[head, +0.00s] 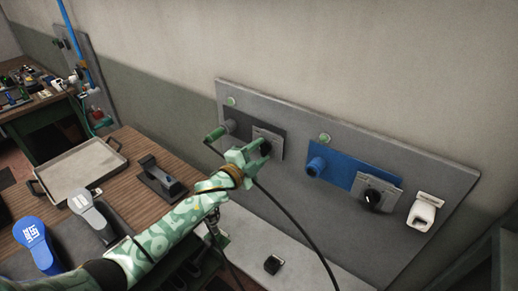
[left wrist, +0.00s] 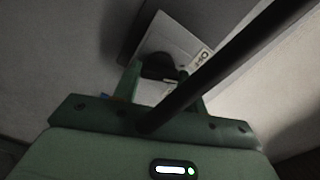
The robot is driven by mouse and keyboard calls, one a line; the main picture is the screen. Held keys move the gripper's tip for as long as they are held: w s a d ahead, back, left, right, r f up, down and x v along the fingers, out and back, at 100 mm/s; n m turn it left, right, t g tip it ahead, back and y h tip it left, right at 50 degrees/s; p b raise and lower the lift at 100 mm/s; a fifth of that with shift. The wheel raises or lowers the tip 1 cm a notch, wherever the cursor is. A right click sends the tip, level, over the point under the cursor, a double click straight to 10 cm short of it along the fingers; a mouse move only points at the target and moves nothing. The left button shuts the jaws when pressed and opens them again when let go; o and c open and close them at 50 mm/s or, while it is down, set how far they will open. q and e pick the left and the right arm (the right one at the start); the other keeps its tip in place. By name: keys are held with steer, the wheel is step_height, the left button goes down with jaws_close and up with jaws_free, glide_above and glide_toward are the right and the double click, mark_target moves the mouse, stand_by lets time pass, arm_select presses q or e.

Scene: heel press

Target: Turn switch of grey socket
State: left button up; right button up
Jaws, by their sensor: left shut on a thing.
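The grey socket (head: 230,126) is on a dark grey backing at the left of the wall board. A green plug (head: 214,135) sits at its mouth, with a black cable hanging from it. The socket's switch has a grey plate (head: 269,133) and a dark knob (head: 265,149), partly hidden by my gripper. My left gripper (head: 259,153) is shut on this knob. In the left wrist view, the dark knob (left wrist: 158,65) lies between the fingers of my left gripper (left wrist: 159,78), in front of the marked plate (left wrist: 185,42). My right gripper is not in view.
A blue socket (head: 316,166) with its own black switch knob (head: 376,198) is to the right, then a white fixture (head: 424,212). The black cable (head: 296,220) loops below my gripper and crosses the wrist view. A wooden table with a tray (head: 82,168) stands left.

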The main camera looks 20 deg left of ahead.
arm_select(q)
steer(key=shift+n+p, duration=0.55)
steer(key=shift+n, duration=0.75)
steer(key=shift+f+n, duration=0.1)
steer(key=shift+n, duration=0.2)
steer(key=o, duration=1)
steer(key=b+v, duration=0.1)
steer(key=v, duration=1.5)
steer(key=shift+s+a, duration=0.1)
steer(key=shift+s, duration=0.1)
